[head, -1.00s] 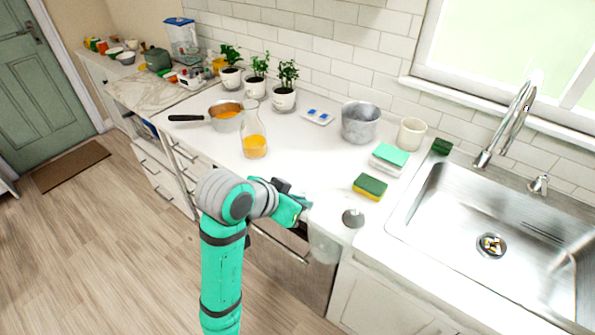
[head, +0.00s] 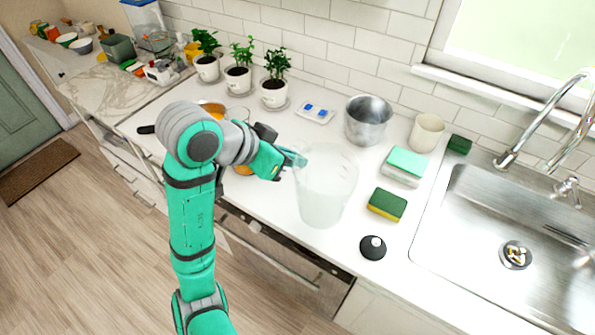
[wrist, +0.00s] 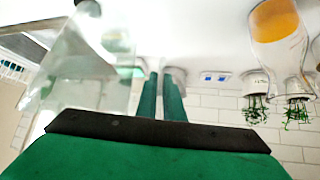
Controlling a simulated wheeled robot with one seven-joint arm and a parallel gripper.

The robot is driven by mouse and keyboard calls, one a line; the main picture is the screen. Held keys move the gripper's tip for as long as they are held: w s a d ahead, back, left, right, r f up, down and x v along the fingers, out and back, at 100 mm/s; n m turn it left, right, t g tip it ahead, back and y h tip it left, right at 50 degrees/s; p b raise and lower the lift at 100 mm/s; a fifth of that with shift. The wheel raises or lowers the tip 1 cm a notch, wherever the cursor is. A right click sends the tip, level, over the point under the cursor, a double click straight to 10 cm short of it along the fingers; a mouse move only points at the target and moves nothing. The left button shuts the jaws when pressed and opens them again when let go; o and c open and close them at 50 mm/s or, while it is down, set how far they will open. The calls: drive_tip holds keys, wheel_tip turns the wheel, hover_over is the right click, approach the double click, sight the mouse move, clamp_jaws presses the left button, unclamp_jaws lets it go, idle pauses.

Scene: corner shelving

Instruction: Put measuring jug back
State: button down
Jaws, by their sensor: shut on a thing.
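The measuring jug (head: 324,190) is clear and translucent, roughly upright, over the white counter just right of my gripper. My gripper (head: 297,158) is shut on the jug's near-left side, by what seems to be its handle. I cannot tell whether the jug's base touches the counter. In the wrist view, which is upside down, the jug (wrist: 78,70) fills the left side beside my two green fingers (wrist: 162,98). The exact grip is hard to see there.
A black-and-grey round item (head: 373,247), a sponge (head: 387,205) and a green-topped box (head: 404,165) stand to the right, before the sink (head: 480,230). A metal pot (head: 368,122) and potted plants (head: 273,93) line the back. A carafe with orange liquid (wrist: 275,25) is partly behind my arm.

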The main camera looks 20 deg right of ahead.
drive_tip(key=shift+w+d+f, duration=0.4)
drive_tip(key=shift+w+f, duration=1.75)
drive_tip(key=shift+w, duration=0.05)
drive_tip(key=shift+w+d+f, duration=0.4)
drive_tip(key=shift+w+f, duration=1.75)
drive_tip(key=shift+w, duration=0.05)
drive_tip(key=shift+w+d+f, duration=0.4)
drive_tip(key=shift+w+f, duration=1.75)
drive_tip(key=shift+w, duration=0.05)
drive_tip(key=shift+f, duration=0.15)
drive_tip(key=c, duration=1.9)
unclamp_jaws()
drive_tip(key=shift+a+r, duration=0.15)
drive_tip(key=shift+r, duration=0.2)
drive_tip(key=v, duration=1.1)
drive_tip(key=shift+s+a+r, duration=0.15)
drive_tip(key=shift+a+r, duration=0.05)
